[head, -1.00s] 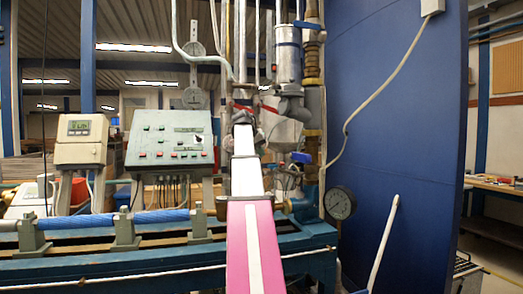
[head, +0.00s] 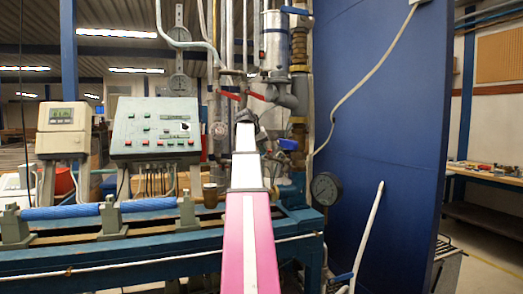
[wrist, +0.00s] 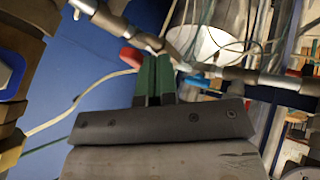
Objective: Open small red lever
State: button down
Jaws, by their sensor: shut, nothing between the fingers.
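A small red lever part (wrist: 131,57) shows in the wrist view, just left of my fingertips. Its rounded end is visible, and part of it may be hidden behind the fingers. In the head view, red pieces (head: 230,95) show among the pipes, just above and beside the end of my arm; I cannot tell which belongs to the small lever. My gripper (wrist: 154,57) has two green fingers pressed together with nothing between them. It is close to the red end, but contact cannot be told. In the head view my arm hides most of the gripper.
A grey control panel (head: 155,130) and a meter box (head: 63,130) stand left. A blue pipe (head: 60,211) lies along the bench (head: 140,268). Vertical pipes crowd around my gripper. A blue handle (head: 288,144) and a pressure gauge (head: 325,188) are right, before a blue wall (head: 390,110).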

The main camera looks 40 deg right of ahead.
jog(key=shift+s+d+n+t, duration=0.5)
jog(key=shift+s+d+n, duration=0.1)
jog(key=shift+s+n, duration=0.2)
jog(key=shift+a, duration=0.1)
jog(key=a+r, duration=0.8)
jog(key=a, duration=0.1)
jog(key=shift+s+a, duration=0.15)
jog(key=shift+s, duration=0.25)
